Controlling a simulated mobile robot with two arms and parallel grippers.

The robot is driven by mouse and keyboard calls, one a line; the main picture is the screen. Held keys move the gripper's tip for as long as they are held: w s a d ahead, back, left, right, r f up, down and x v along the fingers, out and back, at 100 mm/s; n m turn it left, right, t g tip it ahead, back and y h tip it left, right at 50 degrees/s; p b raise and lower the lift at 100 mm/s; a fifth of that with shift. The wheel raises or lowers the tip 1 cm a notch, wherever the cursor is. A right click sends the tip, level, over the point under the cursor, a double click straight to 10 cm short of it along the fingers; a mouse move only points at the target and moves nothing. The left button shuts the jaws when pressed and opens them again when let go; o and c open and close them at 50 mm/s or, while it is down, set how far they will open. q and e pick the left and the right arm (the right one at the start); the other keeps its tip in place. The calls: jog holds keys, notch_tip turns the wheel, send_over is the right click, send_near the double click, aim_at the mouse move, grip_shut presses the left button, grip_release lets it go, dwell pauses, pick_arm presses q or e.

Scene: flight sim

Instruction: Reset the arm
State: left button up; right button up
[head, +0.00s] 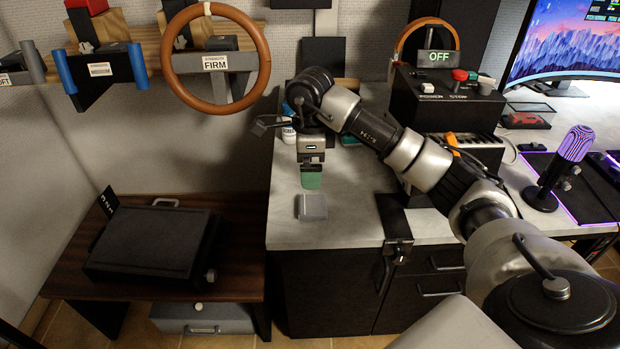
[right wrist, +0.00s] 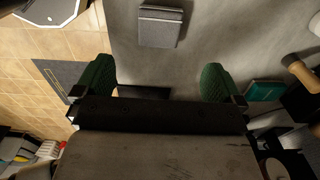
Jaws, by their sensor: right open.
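My right arm (head: 420,165) reaches in from the right of the head view, bent over the grey counter (head: 340,220). My right gripper (head: 311,179) hangs pointing down above the counter. Its two green fingertips stand wide apart with nothing between them, as the right wrist view (right wrist: 156,82) shows. A small grey box (head: 312,207) lies on the counter just in front of the gripper. The box also shows in the right wrist view (right wrist: 160,26), beyond the fingers and apart from them. My left gripper is not in view.
A black control box (head: 440,105) with an OFF display stands behind the arm. A steering wheel (head: 216,105) hangs on the wall. A black case (head: 150,240) sits on a lower wooden table. A purple microphone (head: 572,150) stands at right.

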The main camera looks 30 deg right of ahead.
jog(key=shift+r, duration=0.35)
